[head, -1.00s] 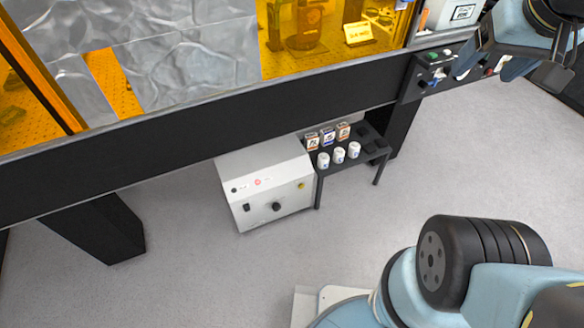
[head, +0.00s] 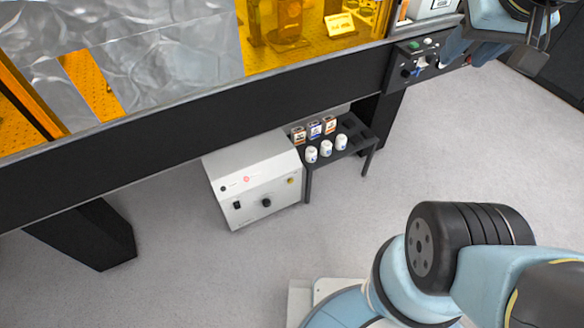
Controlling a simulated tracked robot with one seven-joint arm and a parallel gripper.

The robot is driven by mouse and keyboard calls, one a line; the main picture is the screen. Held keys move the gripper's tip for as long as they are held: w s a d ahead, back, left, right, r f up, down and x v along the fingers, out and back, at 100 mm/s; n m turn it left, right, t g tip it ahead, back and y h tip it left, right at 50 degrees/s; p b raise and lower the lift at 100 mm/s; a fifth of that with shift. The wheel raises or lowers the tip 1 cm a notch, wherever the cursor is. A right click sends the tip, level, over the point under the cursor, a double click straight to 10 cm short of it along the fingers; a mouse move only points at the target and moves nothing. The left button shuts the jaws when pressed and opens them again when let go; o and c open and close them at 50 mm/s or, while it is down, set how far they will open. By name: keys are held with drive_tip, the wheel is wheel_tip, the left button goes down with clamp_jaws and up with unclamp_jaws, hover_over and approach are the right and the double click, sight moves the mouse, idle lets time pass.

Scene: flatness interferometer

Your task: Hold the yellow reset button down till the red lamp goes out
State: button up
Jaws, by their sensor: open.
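A white control box (head: 228,196) stands on the floor under the bench. The yellow reset button (head: 291,181) is at the right end of its front face, with nothing touching it. The red lamp (head: 246,179) shows as a small red spot on the box near its upper front edge; it looks red, though it is small. My gripper (head: 492,55) is at the top right, partly cut off by the frame edge. Its fingers are apart and hold nothing visible. It is high above and well to the right of the box, beside the bench's edge panel.
A dark low rack (head: 352,147) with small boxes and white jars stands just right of the control box. The black bench edge (head: 180,130) overhangs above. A switch panel (head: 415,62) sits near my gripper. The grey floor (head: 220,270) in front is clear.

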clamp_jaws()
idle(1.3)
